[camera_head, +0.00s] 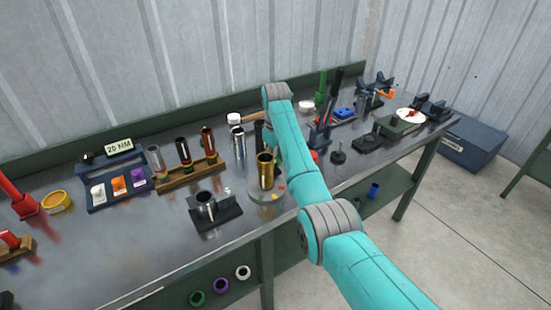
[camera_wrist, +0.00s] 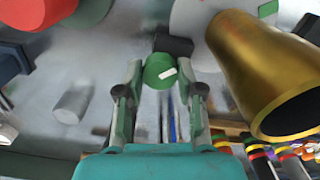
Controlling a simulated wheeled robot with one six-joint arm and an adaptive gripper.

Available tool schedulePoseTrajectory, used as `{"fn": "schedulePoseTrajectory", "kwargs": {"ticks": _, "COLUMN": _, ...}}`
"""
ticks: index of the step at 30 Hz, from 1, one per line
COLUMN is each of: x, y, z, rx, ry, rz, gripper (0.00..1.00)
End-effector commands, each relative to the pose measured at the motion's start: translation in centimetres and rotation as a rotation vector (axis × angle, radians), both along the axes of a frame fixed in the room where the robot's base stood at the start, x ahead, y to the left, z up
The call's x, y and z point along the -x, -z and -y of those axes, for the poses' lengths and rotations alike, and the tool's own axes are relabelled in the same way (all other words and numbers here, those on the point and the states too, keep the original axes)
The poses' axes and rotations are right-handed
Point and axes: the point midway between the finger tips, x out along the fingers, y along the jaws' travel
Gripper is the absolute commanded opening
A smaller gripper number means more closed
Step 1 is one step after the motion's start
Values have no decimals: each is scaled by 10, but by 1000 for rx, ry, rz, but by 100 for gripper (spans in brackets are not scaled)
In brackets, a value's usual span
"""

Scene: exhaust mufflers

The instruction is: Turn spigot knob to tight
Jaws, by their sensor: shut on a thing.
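A round green knob with a white mark (camera_wrist: 161,72) sits in the wrist view between the fingertips of my gripper (camera_wrist: 161,78). My gripper is shut on this green knob, one finger on each side of it. A dark block lies just beyond the knob. In the head view my arm hides the knob, and my gripper cannot be made out there.
A brass tube (camera_head: 265,172) stands on a round plate (camera_head: 266,197) close to my arm; the tube looms at right in the wrist view (camera_wrist: 265,75). A clamp block (camera_head: 215,211) and a wooden rack of tubes (camera_head: 190,175) stand to the left.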

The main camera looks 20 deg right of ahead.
Motion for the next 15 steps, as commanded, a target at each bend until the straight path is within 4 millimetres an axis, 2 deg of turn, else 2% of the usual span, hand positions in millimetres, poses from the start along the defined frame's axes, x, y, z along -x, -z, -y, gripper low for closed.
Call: {"fn": "schedulePoseTrajectory", "kwargs": {"ticks": 15, "x": 0, "y": 0, "z": 0, "rx": 0, "ry": 461, "rz": 0, "gripper": 2}}
